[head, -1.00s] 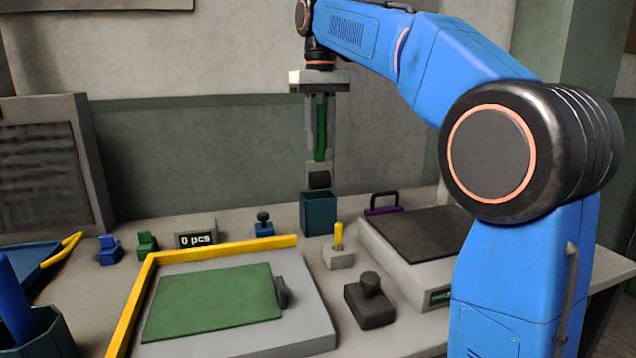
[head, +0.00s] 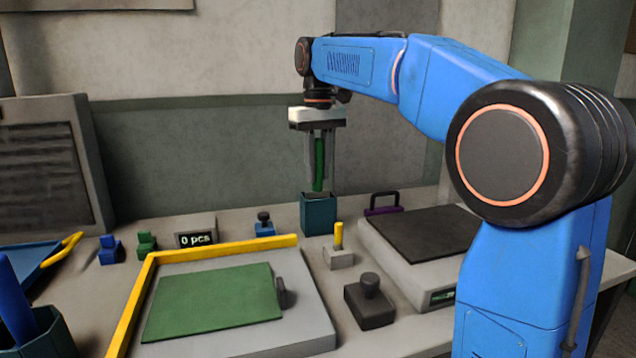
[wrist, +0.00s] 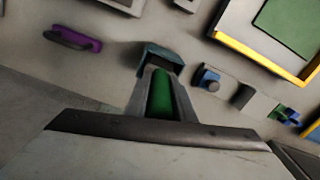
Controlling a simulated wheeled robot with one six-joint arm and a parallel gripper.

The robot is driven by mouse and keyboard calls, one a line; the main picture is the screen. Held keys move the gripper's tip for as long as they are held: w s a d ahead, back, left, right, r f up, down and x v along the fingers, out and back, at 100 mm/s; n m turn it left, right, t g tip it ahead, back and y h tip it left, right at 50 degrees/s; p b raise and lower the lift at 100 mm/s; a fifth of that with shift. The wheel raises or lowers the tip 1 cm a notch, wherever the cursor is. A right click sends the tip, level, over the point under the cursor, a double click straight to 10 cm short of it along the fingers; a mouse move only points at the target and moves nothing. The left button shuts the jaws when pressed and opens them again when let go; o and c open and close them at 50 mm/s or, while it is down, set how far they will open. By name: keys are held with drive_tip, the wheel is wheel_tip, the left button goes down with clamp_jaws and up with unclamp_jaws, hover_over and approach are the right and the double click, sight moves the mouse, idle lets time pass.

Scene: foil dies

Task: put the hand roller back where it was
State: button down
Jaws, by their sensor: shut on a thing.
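The hand roller (head: 319,168) has a green handle and hangs upright in my gripper (head: 319,186). The gripper is shut on the handle, which also shows in the wrist view (wrist: 160,95). Directly below is a dark teal square holder (head: 318,216), which also shows in the wrist view (wrist: 160,54). The black roller head is out of sight, apparently down inside the holder. Whether it rests on the bottom I cannot tell.
A small blue stamp-like block (head: 264,225) stands left of the holder, and a grey block with a yellow peg (head: 338,256) in front. A purple-handled tool (head: 383,207) and a scale (head: 425,235) are to the right. A green sheet lies on a yellow-edged board (head: 300,325).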

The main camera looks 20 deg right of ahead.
sight(318, 191)
drive_tip(key=shift+f, duration=1.8)
drive_tip(key=shift+s+f, duration=0.1)
drive_tip(key=shift+f, duration=0.55)
drive_tip(key=c, duration=1.5)
unclamp_jaws()
drive_tip(key=shift+f, duration=0.1)
drive_tip(key=shift+r, duration=0.25)
wheel_tip(318, 191, up, 17)
drive_tip(key=shift+a, duration=0.15)
drive_tip(key=shift+s+r, duration=0.1)
drive_tip(key=shift+r, duration=0.4)
